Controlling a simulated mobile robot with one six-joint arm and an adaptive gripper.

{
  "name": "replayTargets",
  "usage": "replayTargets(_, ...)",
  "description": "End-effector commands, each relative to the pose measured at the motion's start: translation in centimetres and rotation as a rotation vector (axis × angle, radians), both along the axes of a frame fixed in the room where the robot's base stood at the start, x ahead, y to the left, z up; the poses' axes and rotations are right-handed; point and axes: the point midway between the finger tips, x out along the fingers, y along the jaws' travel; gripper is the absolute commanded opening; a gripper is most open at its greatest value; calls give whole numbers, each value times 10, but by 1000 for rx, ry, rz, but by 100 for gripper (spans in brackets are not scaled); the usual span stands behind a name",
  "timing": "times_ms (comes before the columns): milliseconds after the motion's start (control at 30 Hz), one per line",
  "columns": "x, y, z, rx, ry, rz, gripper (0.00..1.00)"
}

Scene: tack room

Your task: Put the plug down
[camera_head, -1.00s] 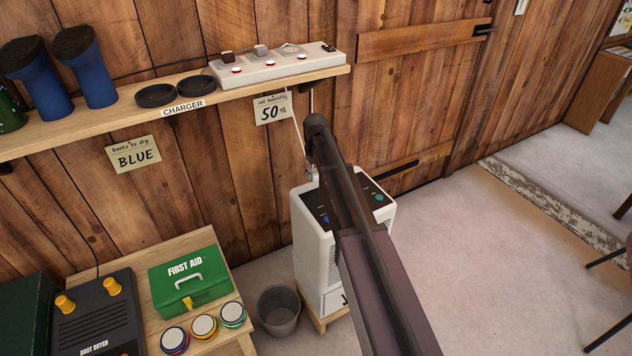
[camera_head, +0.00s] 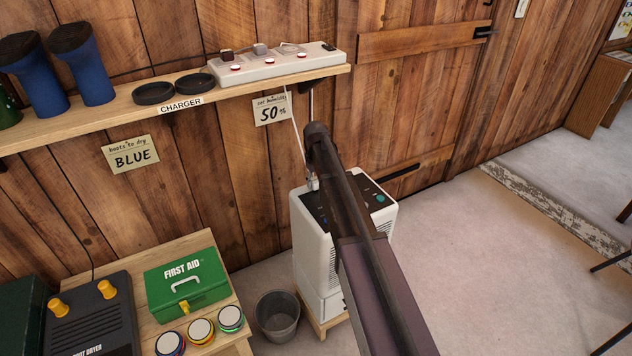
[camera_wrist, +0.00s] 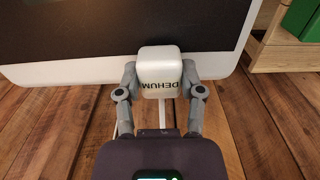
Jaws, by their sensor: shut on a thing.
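The white plug (camera_wrist: 160,62), marked DEHUM, is held between the two grey fingers of my gripper (camera_wrist: 160,82). The plug also shows in the head view (camera_head: 313,184), small, beside my arm at the rear left edge of the dehumidifier's top. A white cord runs from near it up toward the shelf. The dehumidifier (camera_head: 313,240) is white with a dark top panel. In the wrist view its panel (camera_wrist: 70,30) lies behind the plug. I cannot tell whether the plug touches the top. My arm hides part of the dehumidifier and most of the gripper in the head view.
A power strip (camera_head: 255,72) with plugs sits on the wall shelf (camera_head: 130,112). A grey bin (camera_head: 278,318) stands left of the dehumidifier. A low table (camera_head: 215,245) holds a green first aid box (camera_head: 187,284) and coloured discs. The floor to the right is clear.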

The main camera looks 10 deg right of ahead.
Motion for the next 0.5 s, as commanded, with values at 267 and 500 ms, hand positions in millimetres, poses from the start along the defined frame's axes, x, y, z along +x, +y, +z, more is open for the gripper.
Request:
replayTargets(267,0,0,-7,0,0,0,0)
replayTargets(500,0,0,-6,0,0,0,74)
